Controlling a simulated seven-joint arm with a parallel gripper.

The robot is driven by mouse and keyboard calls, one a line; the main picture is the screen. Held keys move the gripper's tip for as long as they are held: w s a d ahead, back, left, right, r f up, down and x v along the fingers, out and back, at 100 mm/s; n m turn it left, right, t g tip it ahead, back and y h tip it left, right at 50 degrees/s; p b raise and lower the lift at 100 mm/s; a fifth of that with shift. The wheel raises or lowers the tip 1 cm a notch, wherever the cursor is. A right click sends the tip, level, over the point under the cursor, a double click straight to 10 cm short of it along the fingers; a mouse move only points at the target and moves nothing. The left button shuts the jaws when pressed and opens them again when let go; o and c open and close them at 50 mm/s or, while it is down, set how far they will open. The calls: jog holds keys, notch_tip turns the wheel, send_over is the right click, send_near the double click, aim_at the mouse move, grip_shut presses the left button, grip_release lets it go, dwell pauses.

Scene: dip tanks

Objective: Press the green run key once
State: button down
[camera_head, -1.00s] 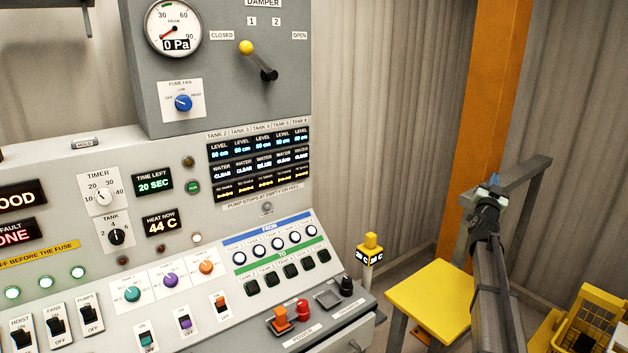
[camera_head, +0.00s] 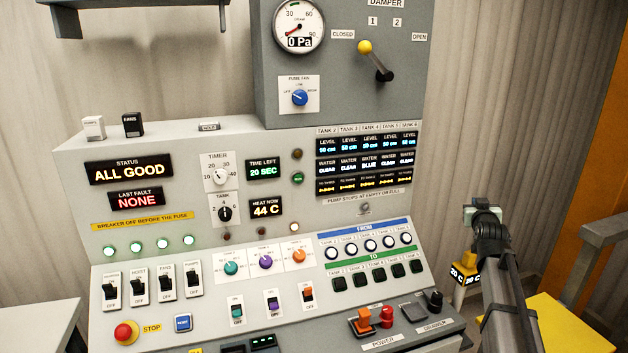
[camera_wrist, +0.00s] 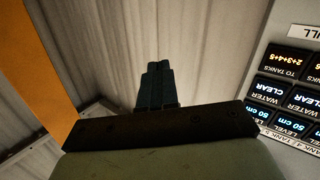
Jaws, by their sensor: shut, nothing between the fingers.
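The green run key (camera_head: 298,178) is a small round green button on the sloped grey panel. It sits right of the TIME LEFT display, below a dark amber lamp. My gripper (camera_head: 484,208) is to the right of the panel, well apart from the key. In the wrist view, my gripper's fingers (camera_wrist: 155,78) are together with nothing between them, in front of the corrugated wall. The key is not in the wrist view.
The TIME LEFT display (camera_head: 263,170) reads 20 SEC, and the STATUS display (camera_head: 130,170) reads ALL GOOD. The damper lever (camera_head: 378,62) juts out above the panel. A red stop button (camera_head: 126,332) is at lower left. A yellow stool (camera_head: 548,322) stands at right.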

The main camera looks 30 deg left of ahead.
aim_at(298, 183)
jog(key=s+a+n+g, duration=0.2)
jog(key=s+a+n, duration=0.4)
jog(key=a, duration=0.7)
jog(key=s+a+n+g, duration=0.1)
jog(key=s+a+n, duration=0.5)
jog(key=a, duration=0.7)
jog(key=s+a+r+n+h, duration=0.1)
jog(key=s+a+r+n, duration=0.1)
jog(key=s, duration=0.4)
jog(key=s+a+r+n+t+h, duration=0.1)
jog(key=s+a+r+n, duration=0.1)
jog(key=s+a, duration=0.4)
jog(key=s+a+r+n, duration=0.2)
jog(key=s+a+n, duration=0.2)
jog(key=s+a, duration=0.2)
jog(key=shift+s+a+r+n+h, duration=0.2)
jog(key=shift+a+r+n+h, duration=0.1)
jog(key=shift+h, duration=0.1)
jog(key=w+a, duration=0.6)
jog(key=shift+w+a, duration=0.15)
jog(key=shift+w, duration=0.05)
jog(key=shift+w+a, duration=0.2)
jog(key=shift+a, duration=0.05)
